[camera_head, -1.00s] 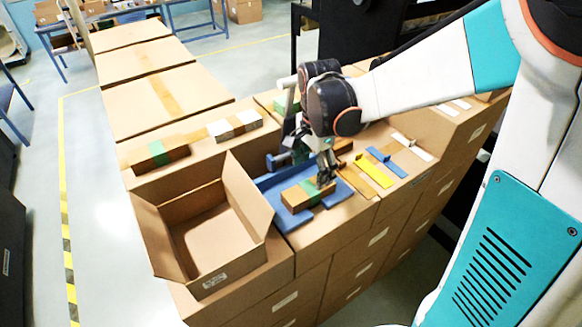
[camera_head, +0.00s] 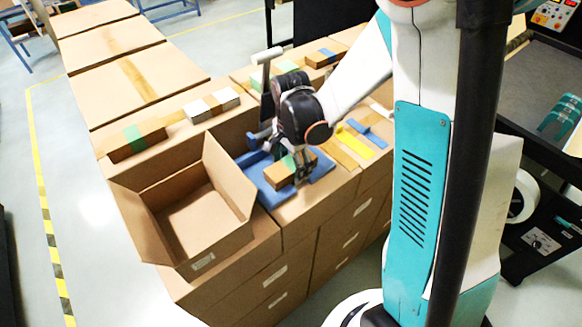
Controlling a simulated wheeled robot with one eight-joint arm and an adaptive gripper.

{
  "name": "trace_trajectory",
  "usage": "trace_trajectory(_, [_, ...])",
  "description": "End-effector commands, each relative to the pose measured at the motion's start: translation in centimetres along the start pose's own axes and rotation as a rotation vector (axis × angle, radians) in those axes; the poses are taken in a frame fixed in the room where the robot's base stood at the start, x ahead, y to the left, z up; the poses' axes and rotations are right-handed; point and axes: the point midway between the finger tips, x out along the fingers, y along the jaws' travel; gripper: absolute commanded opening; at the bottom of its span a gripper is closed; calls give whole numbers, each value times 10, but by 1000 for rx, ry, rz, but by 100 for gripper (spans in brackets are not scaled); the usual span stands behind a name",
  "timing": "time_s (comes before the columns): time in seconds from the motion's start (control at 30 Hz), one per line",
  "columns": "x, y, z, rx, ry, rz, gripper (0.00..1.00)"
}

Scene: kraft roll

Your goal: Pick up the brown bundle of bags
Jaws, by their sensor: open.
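A brown bundle with a green band (camera_head: 278,177) lies on a blue tray (camera_head: 318,172) on top of the stacked cartons. My gripper (camera_head: 303,172) is open and points down at the right part of this bundle. Its fingers hide part of the bundle and its band, and I cannot tell whether they touch it. A similar brown bundle with a green band (camera_head: 136,145) lies on a carton to the left.
An open empty carton (camera_head: 196,212) stands just left of the blue tray. A white-and-brown bundle (camera_head: 212,105) lies behind it. Yellow (camera_head: 354,142) and blue strips lie to the right of my gripper. Another brown bundle with a blue band (camera_head: 322,58) lies farther back.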

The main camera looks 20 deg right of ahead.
Motion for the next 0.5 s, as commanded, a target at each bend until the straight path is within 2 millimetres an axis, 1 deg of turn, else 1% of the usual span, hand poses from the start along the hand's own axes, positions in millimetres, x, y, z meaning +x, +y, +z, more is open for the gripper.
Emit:
trace_trajectory(0.1, [0,0,0,0,0,0,73])
trace_trajectory(0.13, [0,0,0,0,0,0,71])
trace_trajectory(0.17, [0,0,0,0,0,0,64])
trace_trajectory(0.2, [0,0,0,0,0,0,55])
trace_trajectory(0.27, [0,0,0,0,0,0,42])
trace_trajectory(0.3, [0,0,0,0,0,0,33])
trace_trajectory(0.33, [0,0,0,0,0,0,26])
trace_trajectory(0.37, [0,0,0,0,0,0,22])
trace_trajectory(0.5, [0,0,0,0,0,0,22])
